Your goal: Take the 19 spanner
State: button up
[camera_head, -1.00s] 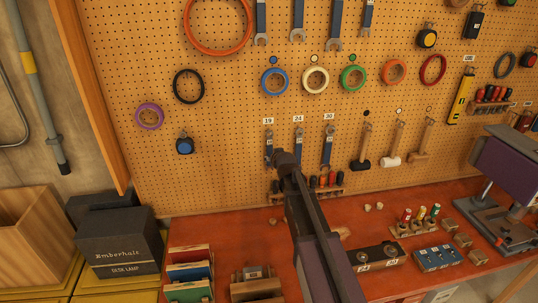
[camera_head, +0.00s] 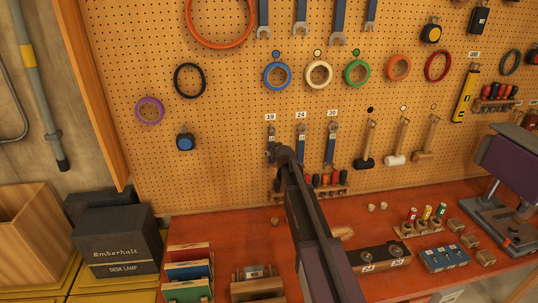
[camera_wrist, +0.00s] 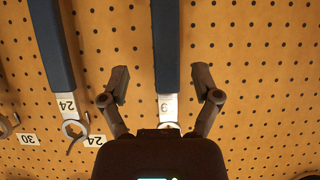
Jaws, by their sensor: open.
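The 19 spanner (camera_head: 271,133) hangs on the pegboard under the 19 label (camera_head: 270,117), left of the 24 spanner (camera_head: 301,143) and the 30 spanner (camera_head: 331,144). My gripper (camera_head: 280,156) is in front of its lower part and hides some of it. In the wrist view the 19 spanner's dark blue handle (camera_wrist: 166,45) runs between the two spread fingers of my gripper (camera_wrist: 159,82). Its pale end shows a partly readable number, and my gripper body hides the rest. The fingers stand apart from it on both sides.
The 24 spanner (camera_wrist: 55,45) hangs close on the left in the wrist view. Below my gripper a rack of screwdrivers (camera_head: 322,182) sits at the board's foot. Mallets (camera_head: 366,145) hang to the right. The red bench (camera_head: 225,228) holds trays and small blocks.

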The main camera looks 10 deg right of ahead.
aim_at(271, 162)
dwell(0.3)
jog(key=b+x, duration=0.2)
jog(key=x, duration=0.1)
jog(key=b+x, duration=0.1)
jog(key=x, duration=0.1)
jog(key=shift+a+f, duration=0.2)
jog(key=shift+a, duration=0.15)
dwell(0.4)
grip_shut()
